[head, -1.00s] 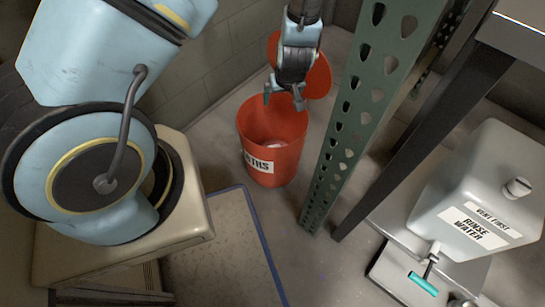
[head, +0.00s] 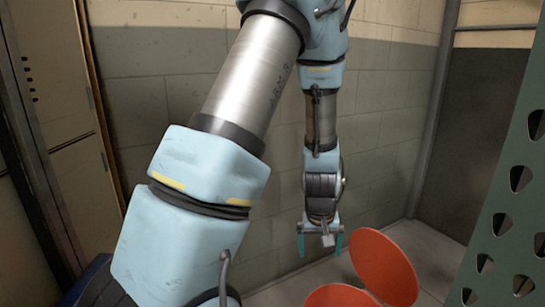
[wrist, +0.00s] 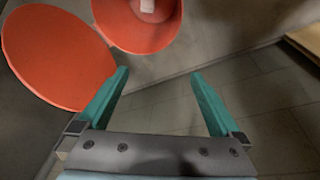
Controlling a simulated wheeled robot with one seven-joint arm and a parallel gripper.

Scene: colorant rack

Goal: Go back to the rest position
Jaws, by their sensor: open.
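My gripper (head: 320,244) hangs down from the raised arm in the head view, its teal fingers apart. It is up and to the left of the red bin's round lid (head: 385,267), in front of the block wall. In the wrist view my gripper (wrist: 160,73) is open, with nothing between the fingers. The red bin (wrist: 140,38) shows at the top there, apart from the fingers, with its lid (wrist: 58,55) open to the left. A small white thing (wrist: 147,6) lies inside the bin. In the head view only the bin's upper rim (head: 340,295) shows.
A green perforated rack post (head: 510,210) stands close at the right of the head view. A block wall (head: 385,130) lies behind the arm, and a tan cabinet (head: 60,150) is at the left.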

